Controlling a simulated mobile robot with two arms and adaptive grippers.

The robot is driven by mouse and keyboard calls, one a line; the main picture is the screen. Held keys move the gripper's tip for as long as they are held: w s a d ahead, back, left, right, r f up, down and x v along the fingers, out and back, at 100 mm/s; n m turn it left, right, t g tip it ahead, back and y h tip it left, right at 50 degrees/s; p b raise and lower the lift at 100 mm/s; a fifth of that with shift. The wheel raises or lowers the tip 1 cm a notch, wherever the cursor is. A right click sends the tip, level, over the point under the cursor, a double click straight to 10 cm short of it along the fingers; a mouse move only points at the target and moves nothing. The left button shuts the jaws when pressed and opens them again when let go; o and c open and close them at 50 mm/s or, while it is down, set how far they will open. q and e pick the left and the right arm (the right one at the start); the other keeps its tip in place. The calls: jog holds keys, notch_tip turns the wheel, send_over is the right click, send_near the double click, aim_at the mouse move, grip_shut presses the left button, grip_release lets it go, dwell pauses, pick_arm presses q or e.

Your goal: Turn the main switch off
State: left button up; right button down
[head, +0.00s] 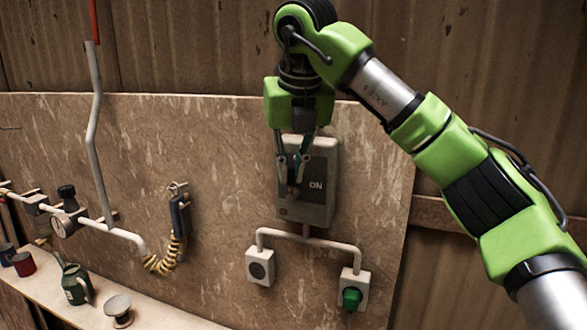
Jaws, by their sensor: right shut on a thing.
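The main switch box (318,206) is a grey box mounted on the stone-patterned panel, with the word ON at its right side. My right gripper (294,186) reaches down in front of the box from above. Its fingers are shut on the switch handle (291,192) at the left of the ON label. The fingers hide most of the handle, so its exact angle is hard to tell. My left gripper is not in view.
Below the box, conduits lead to a socket (260,267) and a box with a green knob (351,298).

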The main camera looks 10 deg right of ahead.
jog(key=shift+f, duration=0.1)
jog(key=c, duration=2.4)
grip_release()
jog(key=shift+w, duration=0.1)
jog(key=v, duration=1.2)
jog(key=shift+f, duration=0.1)
